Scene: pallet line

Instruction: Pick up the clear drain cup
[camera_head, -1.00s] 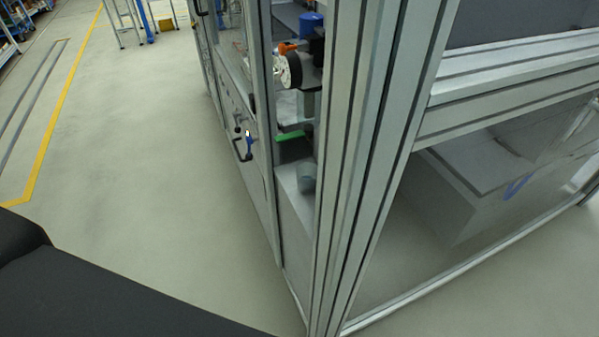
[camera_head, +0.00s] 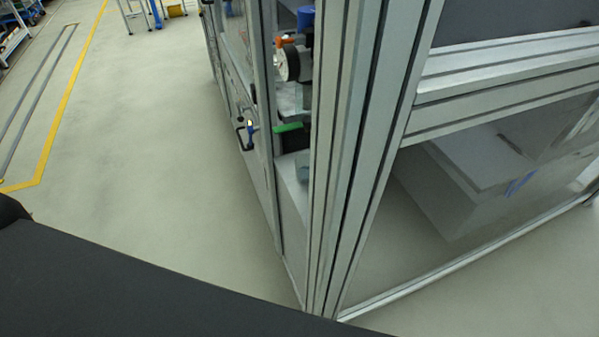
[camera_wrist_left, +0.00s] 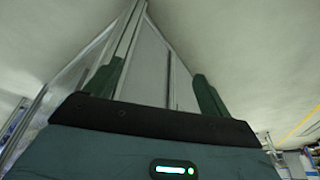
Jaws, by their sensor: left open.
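A small greyish, see-through cup-like thing (camera_head: 303,168), which may be the clear drain cup, stands on a pale ledge inside the machine frame in the head view. The frame's front post partly hides it. My left gripper (camera_wrist_left: 158,82) shows in the left wrist view with its two dark green fingers wide apart and nothing visible between them. Metal profiles and a pale panel lie beyond the fingers. The left gripper does not show in the head view, so its distance from the cup cannot be told. My right gripper is in neither view.
An aluminium corner post (camera_head: 345,150) stands between me and the machine's inside. A green handle (camera_head: 288,127) and a round dark-and-silver fitting (camera_head: 291,63) are above the cup. A black-and-blue door handle (camera_head: 247,132) sticks out at the left. The floor (camera_head: 150,150) left is clear.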

